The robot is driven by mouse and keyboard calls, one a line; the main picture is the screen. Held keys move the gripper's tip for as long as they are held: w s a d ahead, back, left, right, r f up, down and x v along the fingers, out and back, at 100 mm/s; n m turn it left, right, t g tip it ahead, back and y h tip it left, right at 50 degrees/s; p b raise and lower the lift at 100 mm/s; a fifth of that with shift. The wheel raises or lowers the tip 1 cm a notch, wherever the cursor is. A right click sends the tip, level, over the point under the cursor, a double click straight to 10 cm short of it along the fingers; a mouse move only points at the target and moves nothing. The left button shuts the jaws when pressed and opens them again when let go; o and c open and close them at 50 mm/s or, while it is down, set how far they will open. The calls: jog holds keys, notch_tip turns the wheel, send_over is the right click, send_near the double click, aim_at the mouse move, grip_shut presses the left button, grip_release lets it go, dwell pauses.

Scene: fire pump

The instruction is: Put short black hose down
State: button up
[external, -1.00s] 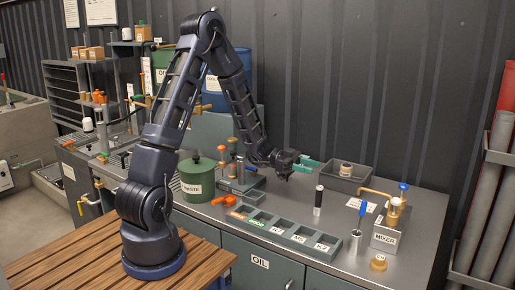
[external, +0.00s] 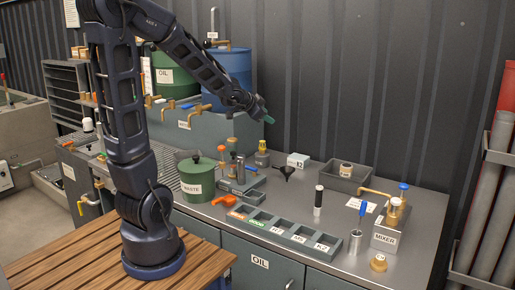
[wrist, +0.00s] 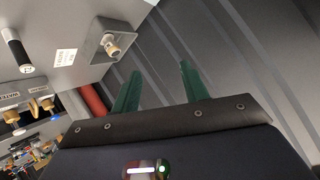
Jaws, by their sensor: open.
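My gripper (external: 268,119) is raised high above the back of the steel counter, in front of the dark ribbed wall. In the wrist view its two green fingers (wrist: 160,68) are apart with nothing between them. No hose can be picked out for certain. A short black cylinder with a pale lower part (external: 318,200) stands upright on the counter, below and to the right of my gripper. It also shows at the upper left of the wrist view (wrist: 15,47). I cannot tell whether it is the short black hose.
A grey tray (external: 334,178) with a small jar, a black funnel (external: 285,171) and a white box (external: 298,160) sit at the back. The green waste pot (external: 197,182), compartment rack (external: 318,253) and mixer (external: 385,237) stand on the counter. A blue drum (external: 226,75) is behind my arm.

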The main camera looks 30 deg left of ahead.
jog(key=s+a+r+n+g+y, duration=0.1)
jog(key=s+a+r+n+y, duration=0.2)
jog(key=s, duration=0.4)
jog(key=s+a+r+n+g+y, duration=0.1)
jog(key=s+a+n+g, duration=0.1)
jog(key=s+a, duration=0.35)
jog(key=s+d+n+g+h, duration=0.1)
jog(key=s+d+n+g, duration=0.1)
jog(key=s, duration=1.5)
jog(key=shift+f+n+g+h, duration=0.15)
jog(key=shift+n+g+h, duration=0.3)
jog(key=shift+g, duration=0.35)
